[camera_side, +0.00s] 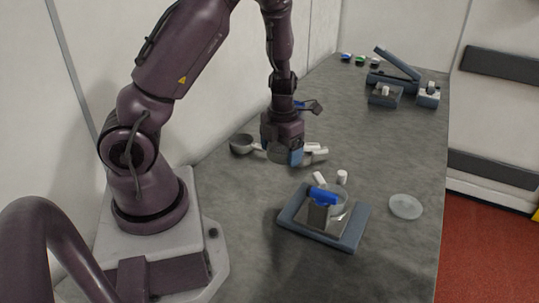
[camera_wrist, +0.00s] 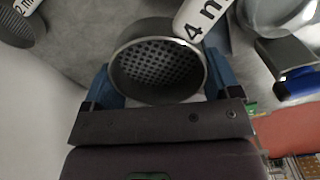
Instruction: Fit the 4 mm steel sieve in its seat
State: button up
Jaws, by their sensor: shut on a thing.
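My gripper (camera_side: 284,156) is shut on the 4 mm steel sieve (camera_wrist: 158,62), a grey round cup with a perforated floor. Its blue fingers press on the cup from both sides in the wrist view. A white tag reading "4 m" (camera_wrist: 203,18) sticks out from the rim; the rest of the text is cut off. In the side view the gripper hangs above the table, behind and left of a grey station (camera_side: 323,218) with a blue part (camera_side: 324,195) and a pale round ring, which may be the seat. The inside of that ring is not clear.
Another sieve (camera_side: 241,143), tagged "2 m" in the wrist view (camera_wrist: 24,6), lies left of my gripper. A hinged device (camera_side: 394,68) stands at the far end.

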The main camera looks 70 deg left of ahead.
jog(key=w+d+r+m, duration=0.2)
jog(key=w+d, duration=0.2)
jog(key=d, duration=0.2)
jog(key=w+d+r+m, duration=0.3)
jog(key=w+d, duration=0.1)
jog(key=d, duration=0.2)
jog(key=shift+s+a+f, duration=0.1)
jog(key=shift+f, duration=1.75)
jog(key=shift+s+a+f, duration=0.1)
jog(key=shift+f, duration=1.7)
jog(key=shift+d+f, duration=0.1)
jog(key=shift+f, duration=0.15)
jog(key=shift+f, duration=0.65)
jog(key=o, duration=0.8)
jog(key=shift+o, duration=0.2)
